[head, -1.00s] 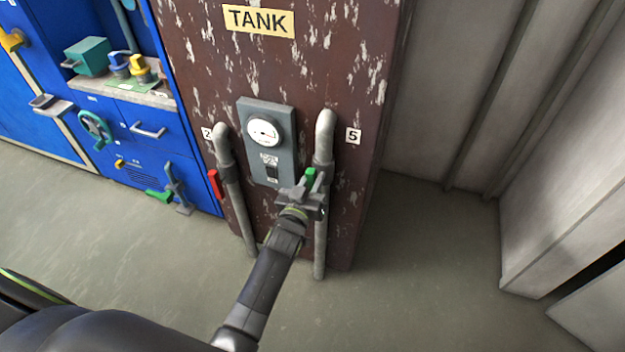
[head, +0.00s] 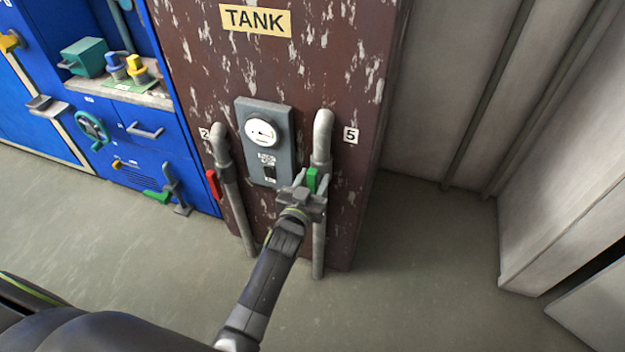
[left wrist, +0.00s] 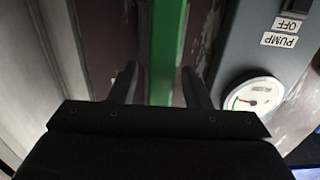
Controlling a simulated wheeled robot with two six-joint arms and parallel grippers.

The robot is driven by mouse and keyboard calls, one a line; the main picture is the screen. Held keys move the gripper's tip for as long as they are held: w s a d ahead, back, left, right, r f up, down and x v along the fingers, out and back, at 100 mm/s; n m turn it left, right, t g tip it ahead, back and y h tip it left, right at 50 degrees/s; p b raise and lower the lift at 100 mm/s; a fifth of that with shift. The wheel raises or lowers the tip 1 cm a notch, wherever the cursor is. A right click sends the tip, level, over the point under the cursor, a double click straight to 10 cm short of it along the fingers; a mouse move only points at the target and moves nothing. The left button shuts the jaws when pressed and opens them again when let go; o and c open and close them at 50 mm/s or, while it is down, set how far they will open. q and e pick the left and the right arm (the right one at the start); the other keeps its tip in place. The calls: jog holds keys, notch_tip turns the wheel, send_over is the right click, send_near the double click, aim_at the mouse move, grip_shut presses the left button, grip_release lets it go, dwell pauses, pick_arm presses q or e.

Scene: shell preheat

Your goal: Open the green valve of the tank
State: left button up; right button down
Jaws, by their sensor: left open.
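The brown, worn tank (head: 290,60) stands in the middle of the head view under a yellow TANK label. Its green valve handle (head: 312,179) is on the right pipe (head: 321,145), near the number 5. My left gripper (head: 311,188) is at the green handle, open. In the left wrist view the green handle (left wrist: 163,50) runs between the two open fingers (left wrist: 158,85), with gaps on both sides. The gripper covers the lower part of the handle in the head view. My right gripper is not in view.
A red valve handle (head: 213,184) is on the left pipe (head: 231,195), near the number 2. A grey panel with a gauge (head: 262,132) and pump switch sits between the pipes. A blue cabinet (head: 140,165) stands at left. The floor right of the tank is clear.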

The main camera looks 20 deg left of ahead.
pick_arm(q)
jog(key=shift+s+r+p, duration=0.15)
jog(key=shift+s+p, duration=0.3)
jog(key=shift+p, duration=0.1)
jog(key=s+p, duration=0.4)
jog(key=s, duration=0.1)
jog(key=shift+s+a+r, duration=0.1)
jog(key=shift+r, duration=0.05)
jog(key=s+p, duration=0.5)
jog(key=s, duration=0.6)
jog(key=shift+s+a+f, duration=0.15)
jog(key=shift+a+f, duration=0.05)
jog(key=shift+f, duration=0.1)
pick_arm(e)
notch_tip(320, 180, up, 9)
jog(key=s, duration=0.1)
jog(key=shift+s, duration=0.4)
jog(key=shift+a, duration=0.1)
